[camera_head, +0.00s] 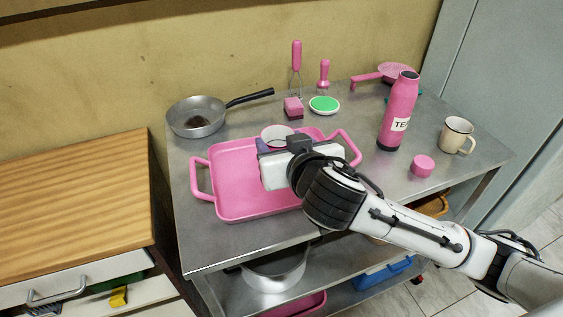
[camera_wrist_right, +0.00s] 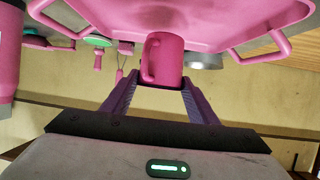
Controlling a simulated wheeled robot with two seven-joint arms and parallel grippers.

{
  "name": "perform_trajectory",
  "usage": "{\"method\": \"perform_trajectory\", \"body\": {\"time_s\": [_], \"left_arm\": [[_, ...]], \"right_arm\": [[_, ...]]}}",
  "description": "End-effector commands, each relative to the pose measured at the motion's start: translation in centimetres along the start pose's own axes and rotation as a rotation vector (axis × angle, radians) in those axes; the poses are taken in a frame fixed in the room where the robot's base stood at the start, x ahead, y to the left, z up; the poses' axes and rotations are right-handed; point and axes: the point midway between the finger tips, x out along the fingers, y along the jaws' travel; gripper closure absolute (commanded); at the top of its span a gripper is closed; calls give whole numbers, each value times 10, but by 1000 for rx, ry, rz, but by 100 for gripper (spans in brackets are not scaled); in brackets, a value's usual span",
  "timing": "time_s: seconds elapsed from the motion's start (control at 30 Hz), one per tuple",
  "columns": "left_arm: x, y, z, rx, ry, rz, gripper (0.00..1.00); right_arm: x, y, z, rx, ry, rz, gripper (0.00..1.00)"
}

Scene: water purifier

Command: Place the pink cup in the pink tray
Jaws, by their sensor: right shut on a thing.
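The pink cup (camera_head: 277,132) has a pale inside and is over the far part of the pink tray (camera_head: 228,205). My right gripper (camera_head: 288,142) is shut on the cup. In the right wrist view the purple fingers of my right gripper (camera_wrist_right: 161,82) are on either side of the pink cup (camera_wrist_right: 165,55), its handle showing at the left. The tray (camera_wrist_right: 205,22) fills the top of that view. The gripper hides the cup's lower part in the head view, so I cannot tell whether it touches the tray. My left gripper is not in view.
A frying pan (camera_head: 196,120) stands behind the tray at the left. A pink bottle (camera_head: 398,110), a pink lid (camera_head: 423,165) and a cream mug (camera_head: 456,137) stand at the right. A pink sponge (camera_head: 293,108) and a green-topped dish (camera_head: 324,105) are behind the tray.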

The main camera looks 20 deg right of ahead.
Motion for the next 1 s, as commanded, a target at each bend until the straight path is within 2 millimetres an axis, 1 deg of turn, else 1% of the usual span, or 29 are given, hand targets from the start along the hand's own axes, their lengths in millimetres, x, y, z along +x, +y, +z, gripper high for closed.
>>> {"method": "perform_trajectory", "body": {"time_s": [0.17,0.3,0.4,0.63,0.77,0.8,0.9,1.0], "left_arm": [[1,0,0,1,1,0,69],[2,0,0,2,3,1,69],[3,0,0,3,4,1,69],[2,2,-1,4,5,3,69],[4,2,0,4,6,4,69],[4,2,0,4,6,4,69],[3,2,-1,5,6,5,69],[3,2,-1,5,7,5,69]], "right_arm": [[6,0,12,-1,0,1,70],[13,1,31,-3,-2,2,70],[17,0,41,-1,1,0,70],[17,0,41,1,2,-1,70],[19,0,45,2,1,-1,70],[19,0,45,1,0,0,43],[19,0,44,1,1,0,28],[18,0,44,1,1,0,28]]}}
